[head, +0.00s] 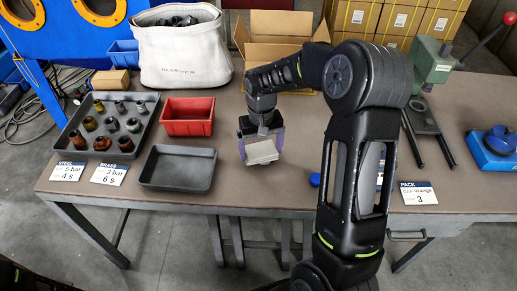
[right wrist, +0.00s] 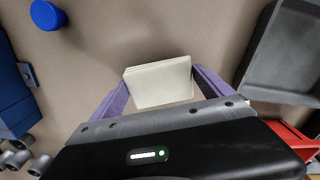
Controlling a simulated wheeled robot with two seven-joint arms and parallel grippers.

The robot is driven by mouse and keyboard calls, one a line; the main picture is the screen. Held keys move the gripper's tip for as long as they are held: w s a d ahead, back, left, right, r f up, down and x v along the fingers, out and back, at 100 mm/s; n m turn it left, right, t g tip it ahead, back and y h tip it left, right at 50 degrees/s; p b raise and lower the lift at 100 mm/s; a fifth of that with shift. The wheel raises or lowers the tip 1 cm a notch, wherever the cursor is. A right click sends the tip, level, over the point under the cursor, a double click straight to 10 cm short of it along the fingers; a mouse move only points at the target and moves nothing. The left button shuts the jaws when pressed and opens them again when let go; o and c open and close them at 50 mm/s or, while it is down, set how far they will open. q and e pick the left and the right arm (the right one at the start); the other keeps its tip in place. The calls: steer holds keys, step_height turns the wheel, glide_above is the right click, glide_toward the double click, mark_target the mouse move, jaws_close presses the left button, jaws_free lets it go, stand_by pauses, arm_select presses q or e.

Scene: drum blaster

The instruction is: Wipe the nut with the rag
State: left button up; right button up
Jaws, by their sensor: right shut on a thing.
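The rag (head: 262,152) is a cream folded block in the head view. My right gripper (head: 261,147), with purple fingers, is shut on it over the table, right of the empty grey tray. In the right wrist view the rag (right wrist: 158,82) sits between the two fingers of the right gripper (right wrist: 155,88). Several brass, brown and grey fittings (head: 112,124) stand in the left grey tray (head: 143,138); I cannot tell which one is the nut. My left gripper is not in view.
An empty grey tray (head: 178,184) and a red bin (head: 188,128) lie left of my right gripper. A canvas bag (head: 185,65) and an open carton (head: 270,50) stand behind. A blue cap (right wrist: 47,15) is on the table. A green press (head: 431,62) stands right.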

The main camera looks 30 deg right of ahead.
mark_target(272, 149)
steer(key=shift+s+d, duration=0.3)
steer(key=shift+d, duration=0.6)
steer(key=shift+s+d, duration=0.25)
steer(key=shift+d, duration=0.6)
steer(key=shift+a, duration=0.1)
steer(key=shift+w+a, duration=0.2)
steer(key=shift+a, duration=0.5)
steer(key=shift+w+a, duration=0.25)
steer(key=shift+a, duration=0.4)
steer(key=shift+w+a, duration=0.2)
steer(key=shift+a, duration=0.5)
steer(key=shift+d, duration=0.1)
steer(key=shift+s+d, duration=0.2)
steer(key=shift+d, duration=0.5)
steer(key=shift+s+d, duration=0.25)
steer(key=shift+d, duration=0.4)
steer(key=shift+s+d, duration=0.2)
steer(key=shift+d, duration=0.5)
steer(key=shift+a, duration=0.1)
steer(key=shift+w+a, duration=0.25)
steer(key=shift+a, duration=0.45)
steer(key=shift+w+a, duration=0.2)
steer(key=shift+a, duration=0.45)
steer(key=shift+w+a, duration=0.25)
steer(key=shift+a, duration=0.45)
